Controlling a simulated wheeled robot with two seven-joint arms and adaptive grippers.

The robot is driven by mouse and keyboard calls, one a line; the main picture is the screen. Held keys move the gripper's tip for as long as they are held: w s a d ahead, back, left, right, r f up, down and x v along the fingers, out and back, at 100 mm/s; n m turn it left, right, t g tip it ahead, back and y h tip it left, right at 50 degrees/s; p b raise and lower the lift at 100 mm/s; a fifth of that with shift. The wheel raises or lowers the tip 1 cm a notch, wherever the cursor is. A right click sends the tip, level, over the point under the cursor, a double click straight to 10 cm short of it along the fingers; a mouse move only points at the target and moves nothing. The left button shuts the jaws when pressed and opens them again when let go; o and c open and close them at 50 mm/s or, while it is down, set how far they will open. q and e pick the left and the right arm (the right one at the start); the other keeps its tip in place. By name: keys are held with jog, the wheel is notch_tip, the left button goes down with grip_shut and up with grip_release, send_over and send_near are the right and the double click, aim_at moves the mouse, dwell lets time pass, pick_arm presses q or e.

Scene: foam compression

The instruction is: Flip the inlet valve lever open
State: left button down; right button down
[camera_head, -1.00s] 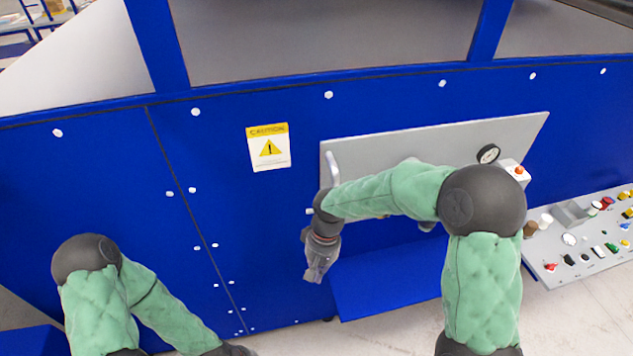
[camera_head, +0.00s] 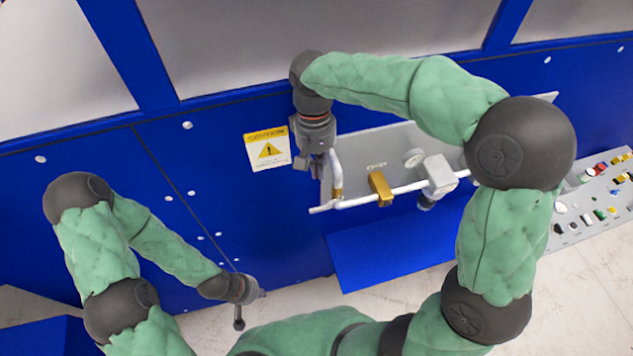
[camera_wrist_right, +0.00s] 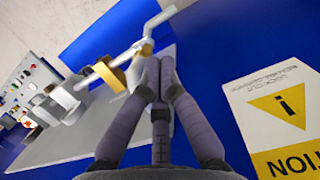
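A white pipe (camera_head: 400,189) runs along the grey panel (camera_head: 395,145) on the blue machine. A brass-coloured block, seemingly the valve lever (camera_head: 380,188), sits midway on it; it also shows in the right wrist view (camera_wrist_right: 108,76). A smaller brass collar (camera_head: 337,191) is at the pipe's left bend. My right gripper (camera_head: 310,168) points down just left of the bend, apart from the brass block. In the wrist view its fingertips (camera_wrist_right: 160,64) are together with nothing seen between them. My left gripper (camera_head: 240,318) hangs low, away from the panel; its fingers are too small to read.
A round gauge (camera_head: 414,158) and a white box (camera_head: 439,173) are right of the brass block. A caution sign (camera_head: 267,149) is left of my right gripper. A blue ledge (camera_head: 385,255) juts out below. A button console (camera_head: 595,205) stands at the right.

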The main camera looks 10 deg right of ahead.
aim_at(321, 207)
jog(key=f, duration=0.3)
jog(key=s+f, duration=0.1)
jog(key=f, duration=0.2)
jog(key=s+f, duration=0.1)
jog(key=f, duration=0.2)
jog(key=shift+s+f+p, duration=0.25)
jog(key=shift+f+p, duration=0.1)
jog(key=shift+p, duration=0.05)
pick_arm(q)
jog(key=shift+s+r, duration=0.25)
jog(key=shift+r, duration=0.2)
